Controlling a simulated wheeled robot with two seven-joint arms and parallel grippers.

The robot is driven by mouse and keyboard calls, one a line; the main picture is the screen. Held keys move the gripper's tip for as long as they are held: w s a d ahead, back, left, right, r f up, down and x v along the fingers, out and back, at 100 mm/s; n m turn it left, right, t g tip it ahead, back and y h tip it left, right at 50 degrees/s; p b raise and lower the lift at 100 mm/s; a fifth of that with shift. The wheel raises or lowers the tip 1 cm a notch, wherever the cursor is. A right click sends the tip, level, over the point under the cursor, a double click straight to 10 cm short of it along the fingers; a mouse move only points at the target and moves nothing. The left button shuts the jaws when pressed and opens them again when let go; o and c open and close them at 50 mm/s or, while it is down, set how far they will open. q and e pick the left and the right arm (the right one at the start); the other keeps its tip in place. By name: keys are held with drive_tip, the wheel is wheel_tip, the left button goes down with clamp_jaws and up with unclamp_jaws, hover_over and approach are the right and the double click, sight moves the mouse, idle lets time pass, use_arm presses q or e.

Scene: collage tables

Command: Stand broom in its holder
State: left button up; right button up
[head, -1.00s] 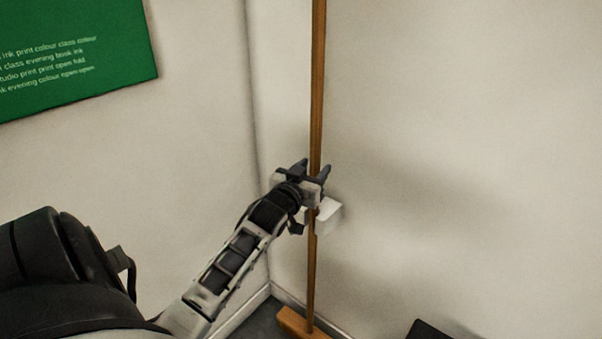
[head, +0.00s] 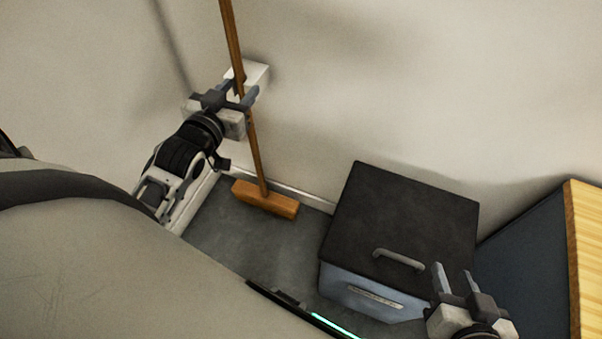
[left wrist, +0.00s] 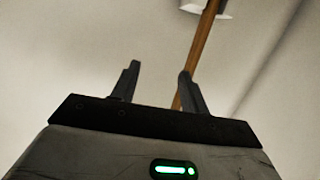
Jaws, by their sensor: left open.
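The broom has a long wooden handle (head: 256,150) and a wooden head (head: 265,198) down on the floor near the wall. It leans slightly, with its top toward the left. A white holder (head: 257,72) is on the wall behind the handle; whether the handle is seated in it cannot be told. My left gripper (head: 245,84) is open at the handle, just in front of the holder. In the left wrist view the handle (left wrist: 207,35) passes behind the right-hand finger, and part of the holder (left wrist: 222,14) shows at the top. My right gripper (head: 453,267) is open and empty.
A dark-lidded box (head: 400,215) with a grey handle stands on the floor right of the broom, with my right gripper over its front corner. A wood-topped cabinet (head: 588,240) is at the right edge. Grey floor (head: 260,245) lies clear between broom and box.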

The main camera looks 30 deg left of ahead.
use_arm(q)
drive_tip(key=s+d+f+m+g+h, duration=0.1)
drive_tip(key=s+d+f+h, duration=0.1)
drive_tip(key=d, duration=0.5)
drive_tip(key=s+d+f+m+g+h, duration=0.1)
drive_tip(key=s+d+f+g+h, duration=0.1)
drive_tip(key=s+d, duration=0.3)
drive_tip(key=s+d+f+m+g+h, duration=0.1)
drive_tip(key=s+d+f, duration=0.3)
drive_tip(key=d, duration=0.6)
drive_tip(key=shift+s+d+f+m+g+h, duration=0.2)
drive_tip(key=shift+m+g+h, duration=0.2)
drive_tip(key=shift+h, duration=0.5)
drive_tip(key=r+p, duration=0.1)
drive_tip(key=p, duration=0.1)
drive_tip(key=r+p, duration=0.1)
drive_tip(key=p, duration=0.2)
drive_tip(key=shift+a+g, duration=0.3)
drive_tip(key=shift+a, duration=0.05)
drive_tip(key=shift+c, duration=1)
drive_tip(key=shift+d, duration=0.15)
use_arm(e)
drive_tip(key=shift+s+d+r+h, duration=0.1)
drive_tip(key=shift+d+r+h, duration=0.25)
drive_tip(key=shift+r, duration=0.55)
